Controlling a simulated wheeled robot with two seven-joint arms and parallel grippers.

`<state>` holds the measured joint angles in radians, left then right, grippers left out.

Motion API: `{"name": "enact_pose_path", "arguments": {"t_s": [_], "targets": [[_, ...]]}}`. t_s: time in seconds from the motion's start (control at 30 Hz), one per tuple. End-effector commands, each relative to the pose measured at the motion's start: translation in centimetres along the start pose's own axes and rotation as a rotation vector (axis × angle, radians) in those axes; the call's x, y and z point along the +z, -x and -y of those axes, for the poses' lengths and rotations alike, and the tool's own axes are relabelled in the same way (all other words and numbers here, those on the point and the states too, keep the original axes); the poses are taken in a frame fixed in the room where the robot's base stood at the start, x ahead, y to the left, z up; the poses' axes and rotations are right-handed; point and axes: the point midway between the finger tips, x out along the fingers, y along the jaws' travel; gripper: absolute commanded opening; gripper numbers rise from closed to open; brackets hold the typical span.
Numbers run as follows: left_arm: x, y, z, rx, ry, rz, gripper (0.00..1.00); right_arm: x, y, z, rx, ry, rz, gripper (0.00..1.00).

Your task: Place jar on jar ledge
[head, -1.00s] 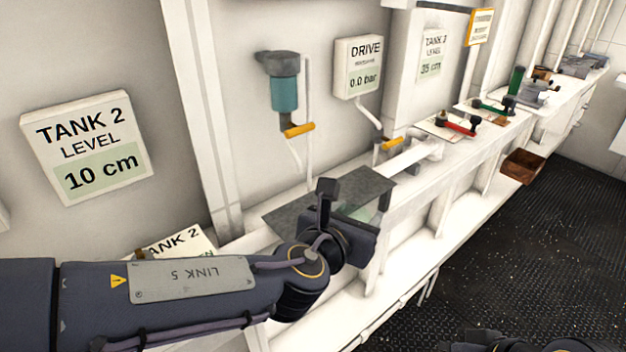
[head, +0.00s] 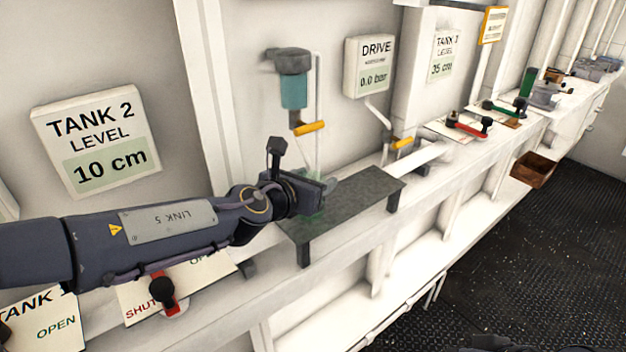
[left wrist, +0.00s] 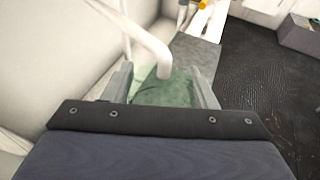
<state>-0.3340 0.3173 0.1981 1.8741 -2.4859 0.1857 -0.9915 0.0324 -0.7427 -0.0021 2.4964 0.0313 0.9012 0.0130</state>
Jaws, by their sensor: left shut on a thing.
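My left gripper (head: 316,192) reaches in from the left, over the left end of the dark grey jar ledge (head: 355,198). It is shut on a clear greenish jar (head: 312,212), mostly hidden behind the gripper. In the left wrist view the jar (left wrist: 165,92) sits between the two fingers, with the grey ledge (left wrist: 198,55) beyond it. I cannot tell whether the jar's base touches the ledge. My right gripper is not clearly in view.
A teal dispenser (head: 294,92) with a yellow handle (head: 310,128) hangs on the wall behind the ledge. A white pipe (head: 425,154) lies right of the ledge. A red-handled valve (head: 163,293) is below my arm. The ledge's right part is clear.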

Motion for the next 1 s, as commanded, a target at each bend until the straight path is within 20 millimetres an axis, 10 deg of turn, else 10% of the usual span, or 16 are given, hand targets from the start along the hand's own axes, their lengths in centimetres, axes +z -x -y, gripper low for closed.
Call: {"name": "enact_pose_path", "arguments": {"t_s": [0.27,0.3,0.43,0.8,1.0], "targets": [[-0.3,-0.1,0.0,0.001,0.0,0.002,0.23,0.2,-0.4,-0.2,0.0,0.0,0.0,0.0],[-0.2,-0.1,0.0,0.0,0.0,0.002,0.57,0.1,-0.3,-0.1,0.0,0.0,0.0,0.0],[-0.2,-0.1,0.0,0.0,0.0,0.001,0.74,0.1,-0.2,-0.1,0.0,0.0,0.0,0.0],[0.3,0.2,0.0,0.001,0.0,0.002,0.74,-0.1,0.2,0.1,0.0,0.0,0.0,0.0],[0.3,3.7,0.1,0.001,-0.002,0.006,0.74,0.0,-0.1,0.0,0.0,0.0,0.0,0.0]]}}
